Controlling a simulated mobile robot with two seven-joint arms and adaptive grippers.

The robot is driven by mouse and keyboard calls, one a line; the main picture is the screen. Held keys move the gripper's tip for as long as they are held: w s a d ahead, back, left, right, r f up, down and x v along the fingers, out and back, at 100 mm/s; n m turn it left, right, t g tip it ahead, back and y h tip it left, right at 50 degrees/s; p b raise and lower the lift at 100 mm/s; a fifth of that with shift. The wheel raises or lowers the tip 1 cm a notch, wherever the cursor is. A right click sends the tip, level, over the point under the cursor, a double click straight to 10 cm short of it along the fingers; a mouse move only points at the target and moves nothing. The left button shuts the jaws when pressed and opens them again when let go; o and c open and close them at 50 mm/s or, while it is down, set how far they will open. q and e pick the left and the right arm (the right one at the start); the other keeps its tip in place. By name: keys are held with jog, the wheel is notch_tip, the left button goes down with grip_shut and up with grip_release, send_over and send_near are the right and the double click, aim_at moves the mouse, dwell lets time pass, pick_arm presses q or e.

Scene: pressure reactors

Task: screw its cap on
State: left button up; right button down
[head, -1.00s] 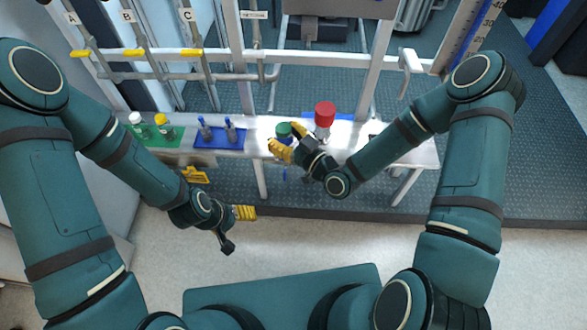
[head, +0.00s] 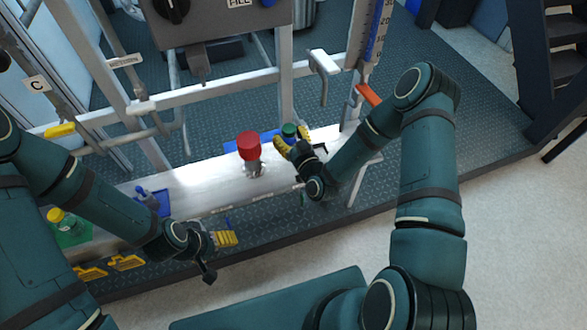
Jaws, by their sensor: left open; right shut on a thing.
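A green cap (head: 289,130) shows between the yellow fingers of my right gripper (head: 292,140), which is shut on it or on the thing under it. What lies below the cap is hidden by the fingers. It is over the right part of the bench, beside the blue mat (head: 266,137). A red-topped vessel (head: 250,147) stands upright to its left, apart from the gripper. My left gripper (head: 225,242) is open and empty in front of the bench edge, low and to the left.
A yellow-capped bottle (head: 62,222) stands on a green mat at the left. A blue tray (head: 152,201) with small blue items lies on the bench. Pipes and a frame rise behind. A white handle (head: 325,62) juts out above the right gripper.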

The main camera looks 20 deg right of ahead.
jog(key=shift+f+b, duration=0.7)
jog(key=shift+f, duration=2.4)
jog(key=shift+f+b, duration=0.5)
jog(key=shift+f, duration=1.45)
jog(key=shift+r, duration=0.1)
